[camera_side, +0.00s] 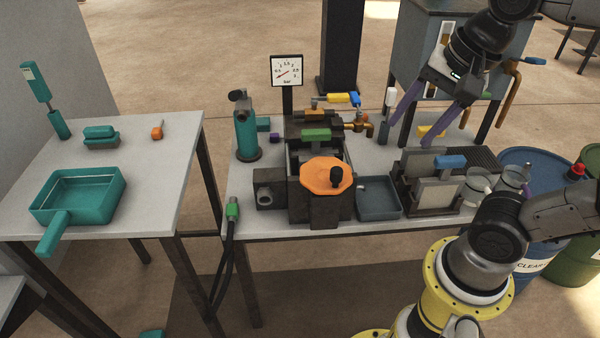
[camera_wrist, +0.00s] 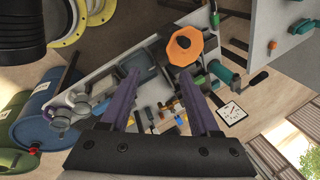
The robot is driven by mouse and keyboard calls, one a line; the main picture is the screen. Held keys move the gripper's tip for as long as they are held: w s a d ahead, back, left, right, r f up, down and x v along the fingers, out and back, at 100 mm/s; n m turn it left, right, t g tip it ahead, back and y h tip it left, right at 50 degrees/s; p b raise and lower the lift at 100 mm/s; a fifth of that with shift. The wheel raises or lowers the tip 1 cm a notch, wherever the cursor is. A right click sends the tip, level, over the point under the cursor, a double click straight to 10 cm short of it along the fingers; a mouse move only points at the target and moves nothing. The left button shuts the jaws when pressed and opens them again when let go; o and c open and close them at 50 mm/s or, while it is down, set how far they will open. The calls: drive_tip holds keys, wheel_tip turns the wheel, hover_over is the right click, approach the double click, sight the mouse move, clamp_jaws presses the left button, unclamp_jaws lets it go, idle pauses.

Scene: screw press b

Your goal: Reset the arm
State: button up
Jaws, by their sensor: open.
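My gripper (camera_side: 418,122) is raised above the right part of the work table (camera_side: 275,230). Its two purple fingers are spread apart with nothing between them. In the wrist view my gripper (camera_wrist: 162,100) is also open and empty, with the press beyond its fingers. The screw press has an orange handwheel (camera_side: 326,176) with a dark knob, and a green-handled part behind it. The orange handwheel also shows in the wrist view (camera_wrist: 185,46). My fingers appear clear of everything on the table.
A plate stand with a blue handle (camera_side: 451,162) and a grey tray (camera_side: 378,199) stand right of the press. A left table holds a teal pan (camera_side: 78,195). A blue barrel (camera_side: 540,235) stands at right.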

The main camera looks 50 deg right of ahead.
drive_tip(key=shift+s+d+f+n+t, duration=0.1)
drive_tip(key=shift+s+f+n+t, duration=0.45)
drive_tip(key=shift+n, duration=2)
drive_tip(key=shift+s+a+f+n, duration=0.15)
drive_tip(key=shift+f+n, duration=0.8)
drive_tip(key=shift+n, duration=1.55)
drive_tip(key=shift+s+d+f+n+t, duration=0.25)
drive_tip(key=shift+f+n, duration=0.5)
drive_tip(key=shift+n, duration=1.8)
drive_tip(key=shift+s+a, duration=0.1)
